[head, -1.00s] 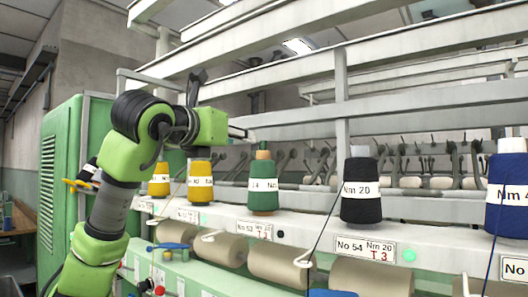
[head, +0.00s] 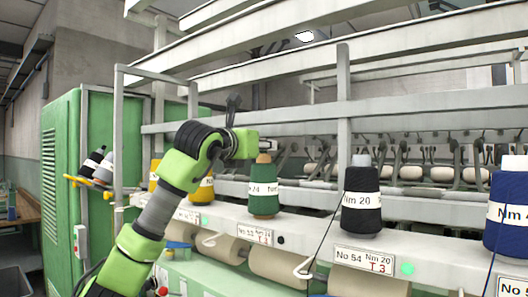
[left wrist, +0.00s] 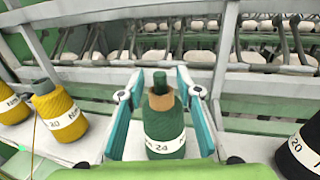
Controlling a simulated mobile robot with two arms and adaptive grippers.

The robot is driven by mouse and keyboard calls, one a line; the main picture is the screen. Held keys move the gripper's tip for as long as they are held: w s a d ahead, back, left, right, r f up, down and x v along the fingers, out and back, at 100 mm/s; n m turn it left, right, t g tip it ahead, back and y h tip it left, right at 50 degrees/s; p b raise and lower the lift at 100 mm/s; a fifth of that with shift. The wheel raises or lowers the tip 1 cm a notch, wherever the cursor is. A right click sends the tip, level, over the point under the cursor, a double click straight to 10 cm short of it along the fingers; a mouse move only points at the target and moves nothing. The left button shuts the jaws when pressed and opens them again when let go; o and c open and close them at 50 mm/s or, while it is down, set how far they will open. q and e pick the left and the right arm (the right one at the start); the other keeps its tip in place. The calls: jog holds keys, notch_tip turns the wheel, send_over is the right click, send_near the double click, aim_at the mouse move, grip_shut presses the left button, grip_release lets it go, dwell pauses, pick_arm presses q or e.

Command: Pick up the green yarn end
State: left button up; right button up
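A green yarn cone (head: 264,199) with a tan tube top stands on the white machine shelf. It also shows in the left wrist view (left wrist: 164,126). A short dark green piece (left wrist: 160,82) stands up from the tube; I cannot tell whether it is the yarn end. My left gripper (head: 268,146) is at the height of the cone's top. In the left wrist view, my left gripper (left wrist: 160,95) is open, with one teal finger to each side of the cone and gaps between. My right gripper is not in view.
Yellow cones (left wrist: 58,112) stand left of the green one. A black cone (head: 361,199) and a blue cone (head: 508,212) stand to its right. Grey rails (head: 460,111) run behind and above. Beige rolls (head: 281,262) hang below the shelf. A green cabinet (head: 95,180) is at left.

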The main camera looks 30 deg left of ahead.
pick_arm(q)
jog(key=shift+s, duration=0.15)
jog(key=shift+c, duration=0.7)
jog(key=c, duration=0.7)
jog(key=shift+r, duration=0.1)
